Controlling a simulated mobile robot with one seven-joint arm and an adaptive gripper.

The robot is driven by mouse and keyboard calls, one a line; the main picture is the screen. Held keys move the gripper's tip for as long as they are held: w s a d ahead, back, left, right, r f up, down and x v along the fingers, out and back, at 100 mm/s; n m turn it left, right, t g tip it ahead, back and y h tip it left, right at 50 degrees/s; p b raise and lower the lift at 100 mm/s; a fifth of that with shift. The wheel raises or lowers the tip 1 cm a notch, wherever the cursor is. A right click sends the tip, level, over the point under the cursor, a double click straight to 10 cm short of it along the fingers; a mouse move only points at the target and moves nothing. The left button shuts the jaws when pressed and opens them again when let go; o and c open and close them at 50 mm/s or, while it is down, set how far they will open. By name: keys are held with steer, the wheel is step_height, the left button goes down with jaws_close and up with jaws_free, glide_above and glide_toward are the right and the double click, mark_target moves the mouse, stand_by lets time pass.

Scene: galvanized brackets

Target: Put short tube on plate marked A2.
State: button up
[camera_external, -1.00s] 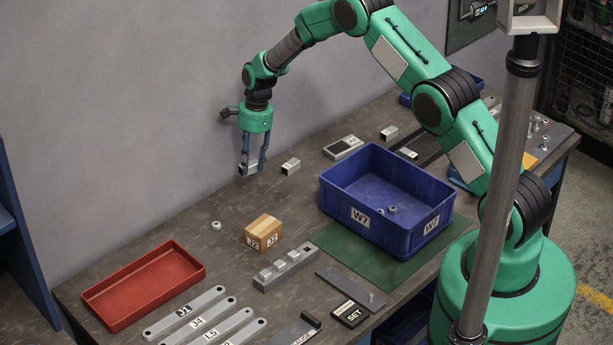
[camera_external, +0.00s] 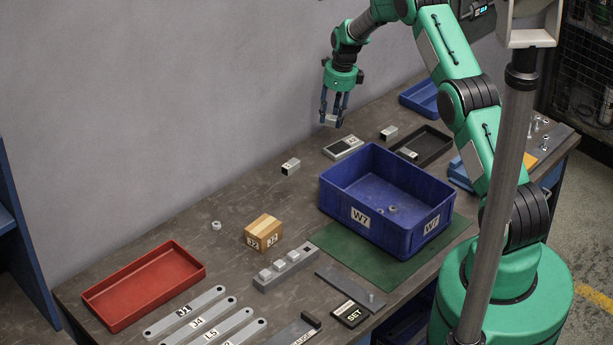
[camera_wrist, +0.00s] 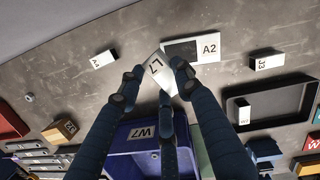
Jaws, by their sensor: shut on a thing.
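My gripper (camera_external: 333,119) is shut on a short, light metal tube (camera_external: 327,121) and holds it in the air near the plate. In the wrist view the tube (camera_wrist: 158,72) shows the mark L7 and sits between the fingertips of my gripper (camera_wrist: 157,80). The plate marked A2 (camera_external: 344,148) lies on the bench, pale with a dark square. In the wrist view the A2 plate (camera_wrist: 209,48) is just beyond and right of the tube, which overlaps its left end in the picture. The exact height of the tube is hard to tell.
The blue W7 bin (camera_external: 340,205) stands in front of the plate. A wooden block (camera_external: 264,232) and red tray (camera_external: 150,285) lie farther left.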

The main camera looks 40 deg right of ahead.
steer(key=shift+s+d+r+m, duration=0.1)
steer(key=shift+s+d+m, duration=0.1)
steer(key=shift+d, duration=0.3)
steer(key=shift+s+d+m, duration=0.1)
steer(key=shift+d+m, duration=0.1)
steer(key=shift+d, duration=0.25)
steer(key=shift+w, duration=0.1)
glide_above(334, 151)
steer(key=shift+s+d+f, duration=0.1)
steer(key=shift+f, duration=1.4)
steer(key=shift+s+d+f, duration=0.1)
steer(key=shift+f, duration=1.35)
steer(key=shift+f, duration=0.1)
steer(key=shift+f+p, duration=0.45)
steer(key=shift+f, duration=1.5)
steer(key=shift+f, duration=0.15)
steer(key=o, duration=1.2)
